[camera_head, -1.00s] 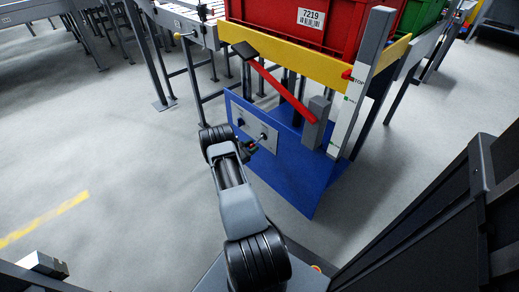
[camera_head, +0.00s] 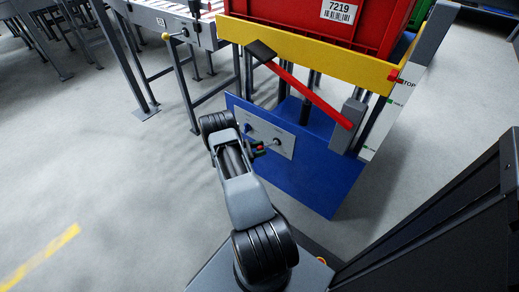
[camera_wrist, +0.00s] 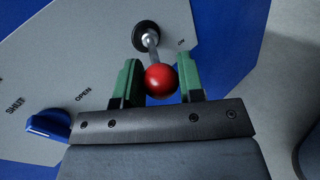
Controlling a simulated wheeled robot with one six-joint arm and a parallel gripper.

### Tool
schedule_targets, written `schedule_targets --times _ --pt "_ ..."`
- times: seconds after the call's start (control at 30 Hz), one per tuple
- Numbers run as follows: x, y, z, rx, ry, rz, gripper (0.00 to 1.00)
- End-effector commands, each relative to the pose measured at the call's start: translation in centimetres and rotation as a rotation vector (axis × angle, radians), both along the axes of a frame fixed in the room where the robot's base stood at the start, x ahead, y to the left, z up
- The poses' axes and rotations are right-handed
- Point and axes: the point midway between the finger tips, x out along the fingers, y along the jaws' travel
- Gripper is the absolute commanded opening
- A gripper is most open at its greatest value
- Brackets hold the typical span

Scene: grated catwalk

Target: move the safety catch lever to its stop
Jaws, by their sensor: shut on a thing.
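A small lever with a red ball knob (camera_wrist: 160,81) stands out from a black round pivot (camera_wrist: 146,36) on a grey panel (camera_wrist: 95,45) in the wrist view. The green fingers of my gripper (camera_wrist: 155,88) are on both sides of the ball, shut on it. An "ON" label is to the right of the pivot. In the head view my gripper (camera_head: 259,149) is in front of the same grey panel (camera_head: 288,150), at the lever's knob. Which lever is the safety catch is not labelled in view.
A blue knob (camera_wrist: 48,124) sits by "OPEN" and "SHUT" marks. A long red bar (camera_head: 310,95) with a black end slants above the panel on the blue stand (camera_head: 325,190). A red crate (camera_head: 300,20) rests above a yellow beam (camera_head: 300,50). Grey floor is open at left.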

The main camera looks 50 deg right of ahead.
Motion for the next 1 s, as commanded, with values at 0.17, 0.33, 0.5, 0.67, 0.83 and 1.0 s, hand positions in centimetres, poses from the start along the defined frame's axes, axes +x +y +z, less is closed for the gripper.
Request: schedule_targets --times 0.17,0.33,0.5,0.67,0.83,1.0 --pt "-0.01 0.07 -0.01 0.001 -0.001 -0.006 0.12" --pt "-0.05 0.04 0.0 0.001 0.001 -0.007 0.12" --pt "-0.09 0.01 -0.01 0.001 0.0 -0.008 0.44" --pt "-0.18 -0.09 -0.01 0.001 0.001 -0.01 0.6" --pt "-0.2 -0.12 -0.01 0.001 0.001 -0.01 0.6" --pt "0.19 0.36 0.05 0.001 0.0 -0.008 0.6"
